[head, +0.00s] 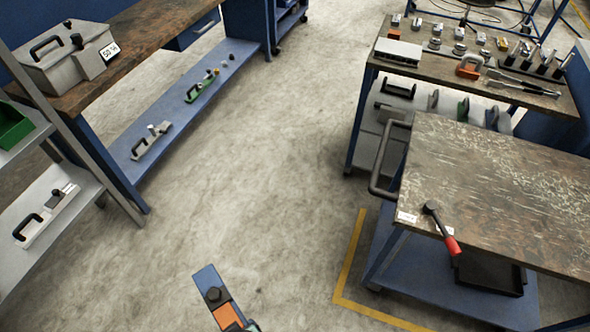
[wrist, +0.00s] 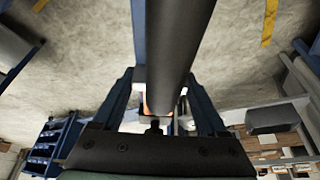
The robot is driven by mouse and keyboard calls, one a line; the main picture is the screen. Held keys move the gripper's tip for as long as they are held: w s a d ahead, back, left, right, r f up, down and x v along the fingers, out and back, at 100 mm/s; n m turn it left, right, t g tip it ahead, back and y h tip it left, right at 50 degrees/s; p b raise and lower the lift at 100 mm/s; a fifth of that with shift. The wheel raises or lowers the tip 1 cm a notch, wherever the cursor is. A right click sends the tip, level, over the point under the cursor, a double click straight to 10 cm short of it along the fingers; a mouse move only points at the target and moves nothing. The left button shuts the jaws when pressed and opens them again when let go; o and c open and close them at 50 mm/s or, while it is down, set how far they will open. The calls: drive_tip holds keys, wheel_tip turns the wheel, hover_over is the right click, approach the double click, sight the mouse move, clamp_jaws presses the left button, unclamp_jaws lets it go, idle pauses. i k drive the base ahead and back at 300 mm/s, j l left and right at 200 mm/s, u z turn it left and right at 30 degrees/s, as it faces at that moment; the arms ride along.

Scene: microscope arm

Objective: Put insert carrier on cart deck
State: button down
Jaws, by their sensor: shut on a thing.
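The insert carrier (head: 209,283) shows at the bottom middle of the head view as a blue plate with a black knob and an orange part, above the floor. Its lower end is cut off by the frame edge. In the wrist view my gripper (wrist: 160,82) is shut around a dark round bar (wrist: 178,45), seemingly the carrier's handle. Blue and orange bits of the carrier show behind the bar. The cart deck (head: 510,185) is a worn brown top at the right, apart from the carrier.
The cart's dark push handle (head: 383,160) juts out on its left. A black tray (head: 490,273) is on its lower shelf. A tool-covered bench (head: 440,65) stands behind. Shelves (head: 55,240) and a workbench (head: 135,50) line the left. The middle floor is clear.

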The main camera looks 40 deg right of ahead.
sight(568, 204)
drive_tip(key=z, duration=2.05)
